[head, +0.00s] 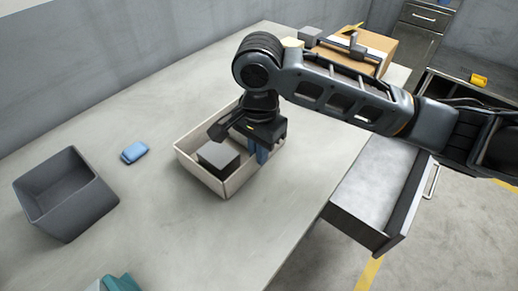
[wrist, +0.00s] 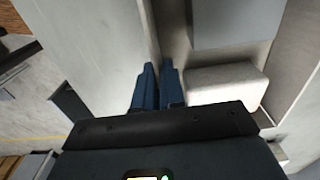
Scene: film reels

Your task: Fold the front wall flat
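A cream open box (head: 203,182) stands on the table, with upright walls. A dark grey block (head: 218,154) lies inside it; it also shows in the wrist view (wrist: 235,22). My gripper (head: 260,153) points down at the box's right side, which faces the table edge. In the wrist view its blue fingers (wrist: 158,85) are close together, one on each side of the thin top of this front wall (wrist: 152,35). They look shut on it. A pale block (wrist: 228,82) is inside the wall; my gripper hides it in the head view.
A grey bin (head: 65,195) and a blue item (head: 134,152) stand left of the box. A teal thing (head: 118,284) is at the bottom edge. A cardboard box (head: 375,52) is behind my arm. An open drawer (head: 375,195) juts out right of the table. Table around the box is clear.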

